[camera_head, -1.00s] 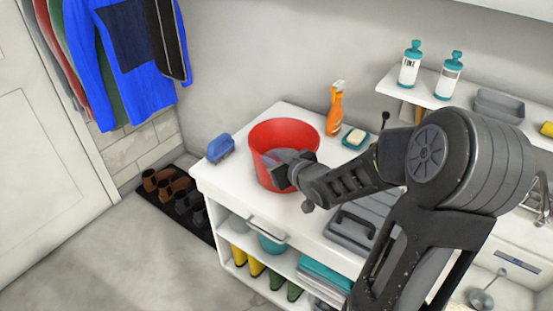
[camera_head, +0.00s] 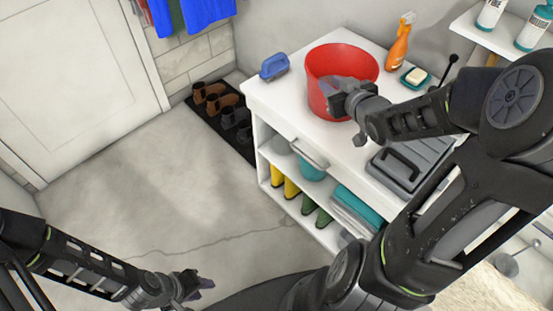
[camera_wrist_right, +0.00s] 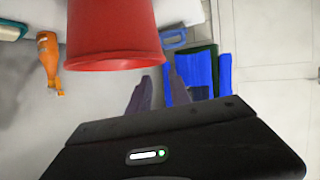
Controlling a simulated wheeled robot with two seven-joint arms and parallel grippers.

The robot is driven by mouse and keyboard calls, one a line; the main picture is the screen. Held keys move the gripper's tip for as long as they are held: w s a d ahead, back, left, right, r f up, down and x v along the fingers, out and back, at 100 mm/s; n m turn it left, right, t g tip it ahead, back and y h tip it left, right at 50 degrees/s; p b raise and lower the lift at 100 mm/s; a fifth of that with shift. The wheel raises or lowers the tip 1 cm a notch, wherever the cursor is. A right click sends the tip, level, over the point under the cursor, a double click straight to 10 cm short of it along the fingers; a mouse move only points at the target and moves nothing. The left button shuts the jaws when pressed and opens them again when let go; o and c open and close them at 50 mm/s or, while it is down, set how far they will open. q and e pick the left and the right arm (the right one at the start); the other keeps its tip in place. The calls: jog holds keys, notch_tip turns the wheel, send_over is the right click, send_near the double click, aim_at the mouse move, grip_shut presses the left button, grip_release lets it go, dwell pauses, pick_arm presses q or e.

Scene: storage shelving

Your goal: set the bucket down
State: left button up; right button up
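The red bucket (camera_head: 325,65) stands upright on the white counter top (camera_head: 280,95), near its back left. My right gripper (camera_head: 338,92) is at the bucket's near side, in front of its wall in the head view. In the right wrist view, the bucket (camera_wrist_right: 110,30) appears upside down, and the fingers (camera_wrist_right: 160,85) are spread with a gap between them and no bucket wall visible in it. Whether a finger touches the rim cannot be told. My left gripper (camera_head: 195,284) is low over the floor, away from the counter; its finger gap is unclear.
A blue brush (camera_head: 274,67) lies left of the bucket. An orange spray bottle (camera_head: 399,42) and a soap dish (camera_head: 415,78) are behind and right of it. A grey case (camera_head: 408,165) lies on the counter's right.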

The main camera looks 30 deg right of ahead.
jog(key=s+a+f+m+g+y, duration=0.25)
jog(key=a+f+g+y, duration=0.2)
jog(key=a+f, duration=1.55)
jog(key=s+a+f+g, duration=0.4)
jog(key=s+a+f, duration=0.3)
jog(key=s, duration=0.2)
jog(key=s+a+f+g+y, duration=0.1)
jog(key=s+a+f+g, duration=0.3)
jog(key=s+a+f, duration=0.3)
jog(key=s+n, duration=0.1)
jog(key=s, duration=0.2)
jog(key=shift+a+f, duration=0.3)
jog(key=shift+y, duration=0.25)
